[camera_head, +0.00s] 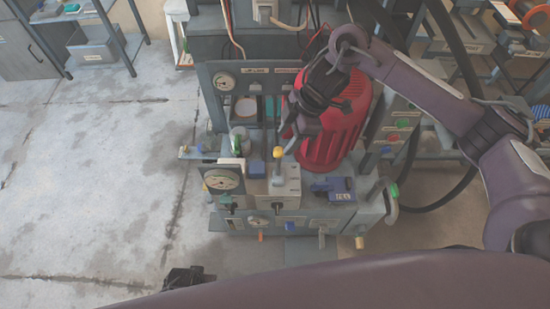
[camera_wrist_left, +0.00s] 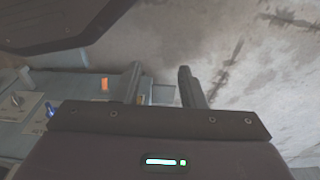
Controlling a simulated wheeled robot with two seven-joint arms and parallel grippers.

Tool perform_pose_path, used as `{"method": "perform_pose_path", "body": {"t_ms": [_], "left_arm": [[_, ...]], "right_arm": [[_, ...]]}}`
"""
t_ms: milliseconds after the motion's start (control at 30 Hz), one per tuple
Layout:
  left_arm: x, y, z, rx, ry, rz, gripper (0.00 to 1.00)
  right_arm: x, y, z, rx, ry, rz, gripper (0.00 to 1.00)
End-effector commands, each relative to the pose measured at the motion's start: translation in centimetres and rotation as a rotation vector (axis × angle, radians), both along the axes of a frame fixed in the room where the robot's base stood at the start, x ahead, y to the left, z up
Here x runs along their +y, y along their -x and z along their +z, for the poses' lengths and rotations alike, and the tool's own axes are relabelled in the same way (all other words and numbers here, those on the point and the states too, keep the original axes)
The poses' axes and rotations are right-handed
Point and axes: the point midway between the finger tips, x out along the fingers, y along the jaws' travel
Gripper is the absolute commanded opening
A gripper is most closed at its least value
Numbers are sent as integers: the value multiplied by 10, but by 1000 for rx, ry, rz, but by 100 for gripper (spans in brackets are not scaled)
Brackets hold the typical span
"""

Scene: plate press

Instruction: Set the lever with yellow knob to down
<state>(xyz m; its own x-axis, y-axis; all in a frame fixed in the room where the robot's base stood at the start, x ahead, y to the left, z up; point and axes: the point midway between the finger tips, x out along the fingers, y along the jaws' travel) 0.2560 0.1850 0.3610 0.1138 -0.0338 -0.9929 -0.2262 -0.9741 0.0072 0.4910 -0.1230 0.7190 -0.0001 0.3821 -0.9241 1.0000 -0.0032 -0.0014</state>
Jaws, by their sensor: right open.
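The lever with the yellow knob (camera_head: 277,154) stands upright on a pale box on the press console, near the middle of the head view. My right gripper (camera_head: 288,140) reaches down from the upper right, just right of the knob. It is open and nothing shows between its fingers; whether it touches the knob I cannot tell. My left gripper (camera_head: 188,277) is low in the head view, in front of the console and away from the lever. In the left wrist view its two fingers (camera_wrist_left: 160,87) stand apart with nothing between them.
A large red ribbed cylinder (camera_head: 337,137) stands right behind the lever, close to my right arm. A blue part (camera_head: 334,187) lies to the right. The concrete floor at left is clear.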

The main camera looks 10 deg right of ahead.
Motion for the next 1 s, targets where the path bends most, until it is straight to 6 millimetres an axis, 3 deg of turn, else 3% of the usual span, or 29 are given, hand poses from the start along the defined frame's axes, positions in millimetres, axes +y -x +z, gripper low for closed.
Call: {"method": "perform_pose_path", "body": {"t_ms": [33, 100, 267, 467, 800, 1000], "left_arm": [[-3, -9, 4, -7, 2, -2, 36], [-6, -18, 19, -9, 4, -5, 36], [-9, -29, 44, -9, 4, -8, 36], [-12, -32, 60, -7, 6, -14, 36], [-17, -34, 96, 4, 7, -29, 36], [-18, -34, 106, 7, 7, -33, 36]], "right_arm": [[0, 0, -14, 0, 0, 0, 48], [0, 0, -21, 0, 0, 0, 48], [0, 0, -29, 0, -1, 0, 48], [5, 0, -41, 2, -2, 0, 48], [24, 0, -88, 3, -1, -1, 48], [30, 0, -99, 0, 0, 0, 48]]}}
